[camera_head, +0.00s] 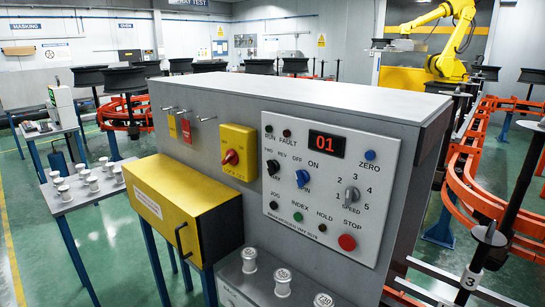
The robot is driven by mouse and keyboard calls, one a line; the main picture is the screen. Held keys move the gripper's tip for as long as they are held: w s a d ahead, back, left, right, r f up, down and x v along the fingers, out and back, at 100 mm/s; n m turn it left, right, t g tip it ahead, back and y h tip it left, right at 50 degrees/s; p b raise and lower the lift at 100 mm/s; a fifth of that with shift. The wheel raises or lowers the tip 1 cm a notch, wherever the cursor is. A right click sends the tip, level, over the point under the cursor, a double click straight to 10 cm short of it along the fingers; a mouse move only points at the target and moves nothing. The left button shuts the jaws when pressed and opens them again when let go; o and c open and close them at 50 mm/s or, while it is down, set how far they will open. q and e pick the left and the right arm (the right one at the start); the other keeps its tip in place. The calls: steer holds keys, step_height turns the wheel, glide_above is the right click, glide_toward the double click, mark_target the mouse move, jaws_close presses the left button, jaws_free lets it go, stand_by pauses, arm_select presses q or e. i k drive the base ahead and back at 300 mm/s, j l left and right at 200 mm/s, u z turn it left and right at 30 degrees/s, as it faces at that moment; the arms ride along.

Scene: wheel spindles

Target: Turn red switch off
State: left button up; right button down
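The red switch (231,157) is a rotary knob on a yellow plate (237,171) on the front of a grey cabinet (270,98). Its handle looks tilted, but the small markings around it are too blurred to tell its setting. To its right is a light grey control panel (318,238) with a lit red display (326,144) reading 01, a blue switch (302,178), a speed knob (351,196) and a red stop button (347,242). Neither of my grippers is in view, and nothing touches the red switch.
A yellow box (165,203) with a black handle juts out below the switch. Small metal spools stand on a grey ledge (235,286) below the panel and on a side table (92,203) at left. Orange rails (458,180) and a yellow robot arm (448,62) are behind.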

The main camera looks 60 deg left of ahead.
mark_target(232, 157)
steer(key=u, duration=2.15)
steer(key=j, duration=0.15)
